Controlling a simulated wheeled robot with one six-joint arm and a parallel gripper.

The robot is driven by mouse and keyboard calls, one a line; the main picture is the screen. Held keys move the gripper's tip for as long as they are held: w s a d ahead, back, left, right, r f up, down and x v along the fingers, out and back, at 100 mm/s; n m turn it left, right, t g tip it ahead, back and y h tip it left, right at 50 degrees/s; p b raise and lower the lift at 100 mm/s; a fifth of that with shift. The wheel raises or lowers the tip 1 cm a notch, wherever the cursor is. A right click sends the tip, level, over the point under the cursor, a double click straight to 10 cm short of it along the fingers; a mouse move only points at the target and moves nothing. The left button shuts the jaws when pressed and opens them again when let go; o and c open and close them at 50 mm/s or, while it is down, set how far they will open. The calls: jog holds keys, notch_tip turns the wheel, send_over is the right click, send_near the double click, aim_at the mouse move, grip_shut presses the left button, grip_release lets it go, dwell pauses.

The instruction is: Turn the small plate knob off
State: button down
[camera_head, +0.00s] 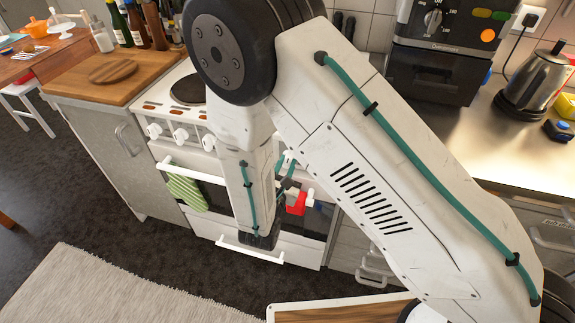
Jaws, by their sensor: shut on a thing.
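The white cooker (165,108) stands left of centre, with a dark round hotplate (188,90) on top. White knobs (181,135) line its front panel; the right part of that row is mostly hidden by my forearm. My gripper (288,178) is only partly seen past the right side of my forearm, at the right end of the panel. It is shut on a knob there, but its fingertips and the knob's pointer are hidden. I cannot tell which way that knob is turned.
The oven door handle (185,172) runs just below the panel, with a green striped towel (187,192) and a red item (297,203) by it. A wooden board (113,71) and bottles stand left. A coffee machine (436,50) and kettle (537,80) stand right.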

jog(key=shift+f+n, duration=0.1)
jog(key=shift+n, duration=1.1)
jog(key=c, duration=1.3)
grip_release()
jog(key=v, duration=0.7)
jog(key=shift+s, duration=0.4)
jog(key=shift+a, duration=0.1)
